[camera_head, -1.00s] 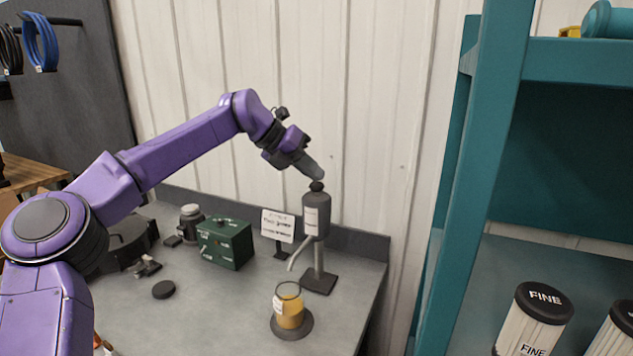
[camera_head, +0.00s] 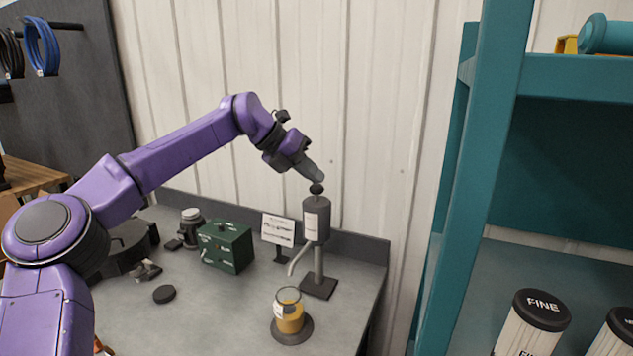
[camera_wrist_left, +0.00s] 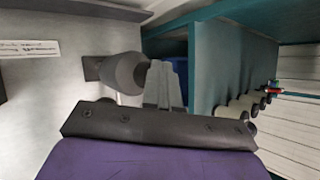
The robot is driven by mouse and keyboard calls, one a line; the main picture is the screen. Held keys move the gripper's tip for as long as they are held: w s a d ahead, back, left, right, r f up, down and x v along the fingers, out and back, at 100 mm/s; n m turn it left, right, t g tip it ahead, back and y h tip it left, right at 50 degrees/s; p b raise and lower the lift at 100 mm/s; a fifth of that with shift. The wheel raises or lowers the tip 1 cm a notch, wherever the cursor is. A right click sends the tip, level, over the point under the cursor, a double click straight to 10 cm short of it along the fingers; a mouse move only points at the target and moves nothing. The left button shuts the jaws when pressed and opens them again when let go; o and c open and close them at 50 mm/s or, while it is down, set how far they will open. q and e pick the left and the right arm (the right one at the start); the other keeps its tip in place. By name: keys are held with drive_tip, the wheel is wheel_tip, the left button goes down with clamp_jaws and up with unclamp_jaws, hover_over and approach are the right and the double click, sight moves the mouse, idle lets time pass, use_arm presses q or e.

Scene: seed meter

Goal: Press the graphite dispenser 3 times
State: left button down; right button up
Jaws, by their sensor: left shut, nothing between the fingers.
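The graphite dispenser (camera_head: 316,222) is a dark grey cylinder with a white label on a post and square base, with a spout angled down to the left. Its round black knob (camera_head: 317,188) stands slightly above the body. My left gripper (camera_head: 318,178) is shut and empty, pointing down at the knob; its fingertips are at the knob's top, and I cannot tell whether they touch. In the left wrist view, the shut fingers (camera_wrist_left: 162,84) show beside the grey dispenser (camera_wrist_left: 126,72). A glass cup (camera_head: 289,312) with yellow-orange contents stands on a round dark pad near the spout.
A green box (camera_head: 226,247), a small sign (camera_head: 278,230), a black disc (camera_head: 164,294) and a grey jar (camera_head: 191,226) share the grey bench. A teal shelf (camera_head: 490,150) stands at the right with canisters marked FINE (camera_head: 536,318). The bench's front middle is clear.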

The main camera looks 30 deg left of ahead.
sight(312, 186)
use_arm(q)
drive_tip(key=shift+r+p, duration=0.35)
drive_tip(key=shift+r, duration=0.25)
drive_tip(key=shift+r, duration=0.1)
wheel_tip(312, 186, up, 5)
drive_tip(key=p, duration=0.4)
idle(2.1)
drive_tip(key=shift+r+p, duration=0.1)
drive_tip(key=shift+p, duration=0.25)
wheel_tip(312, 186, up, 4)
drive_tip(key=n+y+p, duration=0.1)
drive_tip(key=n+p, duration=0.1)
drive_tip(key=p, duration=0.1)
drive_tip(key=n+t+y+p, duration=0.1)
drive_tip(key=n+p, duration=0.1)
drive_tip(key=p, duration=0.1)
drive_tip(key=n+t+y+p, duration=0.1)
drive_tip(key=n+y+p, duration=0.1)
drive_tip(key=shift+d+f+p, duration=0.15)
drive_tip(key=shift+f+p, duration=0.1)
drive_tip(key=shift+p, duration=0.15)
